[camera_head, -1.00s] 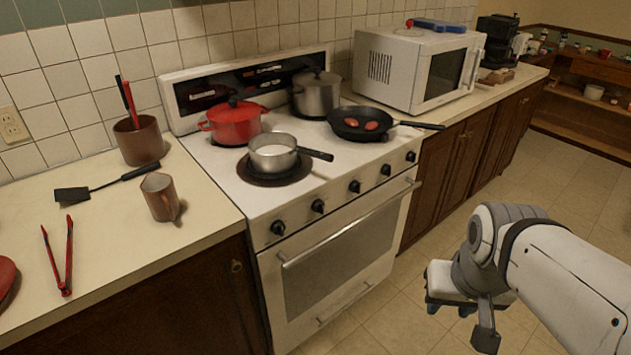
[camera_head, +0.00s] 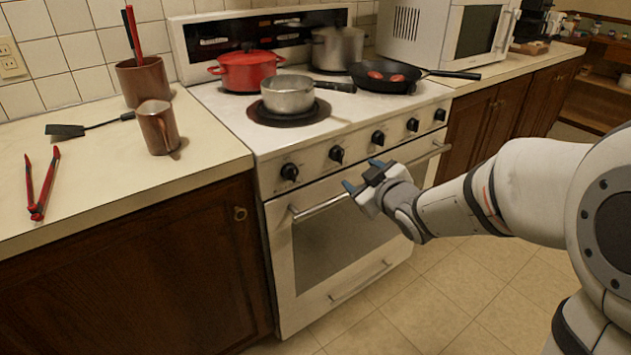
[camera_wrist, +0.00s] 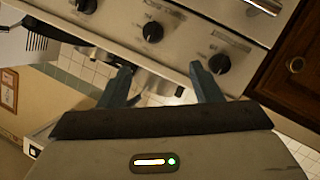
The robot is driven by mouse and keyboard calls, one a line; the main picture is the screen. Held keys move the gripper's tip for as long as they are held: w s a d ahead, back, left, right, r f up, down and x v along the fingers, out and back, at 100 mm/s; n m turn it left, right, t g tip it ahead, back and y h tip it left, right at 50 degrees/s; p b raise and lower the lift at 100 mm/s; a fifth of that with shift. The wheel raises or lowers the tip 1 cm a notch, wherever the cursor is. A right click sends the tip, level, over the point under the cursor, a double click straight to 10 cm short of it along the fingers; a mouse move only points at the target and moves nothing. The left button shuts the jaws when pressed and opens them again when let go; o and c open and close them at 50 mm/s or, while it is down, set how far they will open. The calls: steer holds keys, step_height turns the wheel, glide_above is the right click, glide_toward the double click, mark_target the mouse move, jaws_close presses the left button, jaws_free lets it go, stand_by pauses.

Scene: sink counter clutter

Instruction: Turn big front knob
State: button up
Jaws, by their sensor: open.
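A white stove has a row of several black knobs on its front panel. No size difference clearly marks one knob as the big one. My gripper is open and empty in front of the oven door, apart from the knobs. The wrist view is turned over; it shows two dark fingers of my gripper (camera_wrist: 160,70) spread. There, one knob (camera_wrist: 219,64) lies just beyond the right fingertip and another knob (camera_wrist: 153,32) lies above the gap.
The oven handle (camera_head: 325,205) sticks out below the knobs, close to my gripper. A saucepan (camera_head: 288,95), a red pot (camera_head: 247,71) and a frying pan (camera_head: 390,78) stand on the stove. A copper mug (camera_head: 157,128) and tongs (camera_head: 40,190) are on the left counter. The floor is clear.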

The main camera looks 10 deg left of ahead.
mark_target(295, 176)
steer(key=a+f+n+y+b, duration=0.1)
steer(key=a+y, duration=0.1)
steer(key=a, duration=0.3)
steer(key=w+a+f+n+g+y+b, duration=0.1)
steer(key=a+f+n+y+b, duration=0.1)
steer(key=a, duration=0.3)
steer(key=w+a+f+n+g+y+b, duration=0.1)
steer(key=a+y, duration=0.1)
steer(key=a, duration=0.3)
steer(key=shift+w+a+f+n, duration=0.15)
steer(key=shift+w+a+n, duration=0.05)
steer(key=shift+a+n, duration=0.2)
